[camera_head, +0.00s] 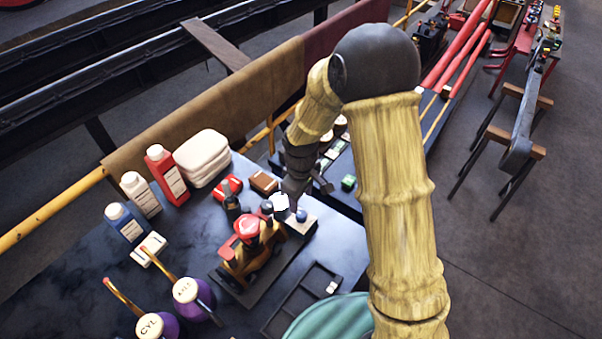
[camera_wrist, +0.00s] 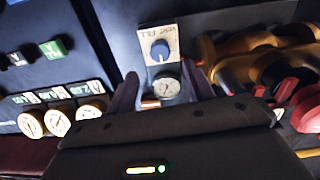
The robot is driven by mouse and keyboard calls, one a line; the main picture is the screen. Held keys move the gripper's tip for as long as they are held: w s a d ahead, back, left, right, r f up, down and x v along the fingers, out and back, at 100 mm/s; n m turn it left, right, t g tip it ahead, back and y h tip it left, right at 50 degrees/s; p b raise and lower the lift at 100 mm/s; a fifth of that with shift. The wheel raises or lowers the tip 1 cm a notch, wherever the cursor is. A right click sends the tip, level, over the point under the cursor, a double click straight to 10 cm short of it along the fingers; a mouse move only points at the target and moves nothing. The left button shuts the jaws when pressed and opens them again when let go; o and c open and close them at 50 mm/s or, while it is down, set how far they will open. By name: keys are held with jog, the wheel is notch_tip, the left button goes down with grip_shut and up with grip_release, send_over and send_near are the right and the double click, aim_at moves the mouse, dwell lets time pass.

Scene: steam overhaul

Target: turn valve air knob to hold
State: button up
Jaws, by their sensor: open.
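A blue knob (camera_wrist: 160,50) with a white pointer mark sits on a pale label plate (camera_wrist: 158,33). The plate's lettering is upside down; I read "FILL" on it, and the rest is unclear. A small round gauge (camera_wrist: 166,88) is beside the knob, nearer my wrist. The knob also shows in the head view (camera_head: 301,215), on a small pale block. My gripper (camera_wrist: 165,88) is open, with a finger on each side of the gauge in the wrist view. The knob appears just beyond the fingertips, and nothing is held.
A red and brass model engine (camera_head: 248,250) stands close by on the dark table (camera_head: 60,285). Purple oil cans (camera_head: 190,298), bottles (camera_head: 168,175) and a dark divided tray (camera_head: 300,300) are around it. A panel with several gauges (camera_wrist: 58,122) and a green block (camera_wrist: 55,48) is on the left in the wrist view.

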notch_tip(320, 180, up, 10)
jog(key=b, duration=0.1)
dwell(0.6)
jog(key=s+d+m+t, duration=0.2)
jog(key=s+d+m, duration=0.9)
jog(key=s+d, duration=0.1)
jog(key=shift+s+d+r+t, duration=0.2)
jog(key=shift+d+t, duration=0.1)
jog(key=shift+d, duration=0.5)
